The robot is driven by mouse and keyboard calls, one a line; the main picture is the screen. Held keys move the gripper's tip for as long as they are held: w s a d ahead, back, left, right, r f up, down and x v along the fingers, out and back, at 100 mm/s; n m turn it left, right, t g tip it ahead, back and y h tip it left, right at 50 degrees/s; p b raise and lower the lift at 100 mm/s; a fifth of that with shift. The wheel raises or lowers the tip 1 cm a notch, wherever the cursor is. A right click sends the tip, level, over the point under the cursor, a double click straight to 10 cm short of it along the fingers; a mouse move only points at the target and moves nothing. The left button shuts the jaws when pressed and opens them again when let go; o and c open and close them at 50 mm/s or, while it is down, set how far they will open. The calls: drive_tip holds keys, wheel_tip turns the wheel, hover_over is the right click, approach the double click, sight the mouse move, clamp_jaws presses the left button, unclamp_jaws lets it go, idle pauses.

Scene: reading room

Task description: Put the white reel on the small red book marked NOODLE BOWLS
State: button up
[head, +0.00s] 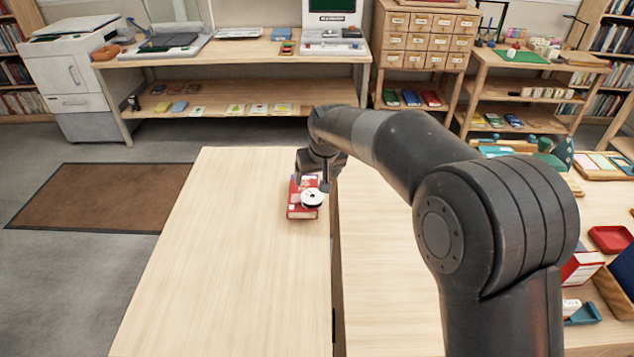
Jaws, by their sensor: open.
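The white reel (312,198) lies flat on the near right part of a small red book (296,211), with its dark centre hole facing up. The book lies on the light wooden table, close to the table's right edge. Its title is too small to read. My gripper (318,184) is open, just behind and above the reel, over the far part of the book. My gripper and arm hide part of the book. I cannot tell whether a finger touches the reel.
The light wooden table (230,270) is otherwise bare. A narrow gap separates it from a second wooden surface (385,280) on the right, beneath my arm. Shelves with books, trays and red items stand at the far right. A brown mat (100,197) lies on the floor at left.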

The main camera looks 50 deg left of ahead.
drive_tip(key=shift+s+d+r, duration=0.1)
drive_tip(key=shift+r, duration=0.15)
drive_tip(key=w+d+r+m+t+h, duration=0.15)
drive_tip(key=d+r, duration=0.35)
drive_tip(key=d, duration=0.7)
drive_tip(key=w+d+r+m, duration=0.25)
drive_tip(key=d+r, duration=0.25)
drive_tip(key=d, duration=0.7)
drive_tip(key=w+d+r+m+t, duration=0.1)
drive_tip(key=w+d+r+m, duration=0.2)
drive_tip(key=d, duration=1)
drive_tip(key=s+d+r+m+h, duration=0.1)
drive_tip(key=s+d, duration=0.2)
drive_tip(key=d, duration=0.5)
drive_tip(key=s+d+r+m, duration=0.1)
drive_tip(key=s+d, duration=0.3)
drive_tip(key=d, duration=0.4)
drive_tip(key=s+d+f+m+t+h, duration=0.1)
drive_tip(key=s+d+f+m, duration=0.2)
drive_tip(key=s+d, duration=0.7)
drive_tip(key=shift+s+d+f+m, duration=0.25)
drive_tip(key=shift+s+f+m, duration=0.05)
drive_tip(key=shift+s+f, duration=0.3)
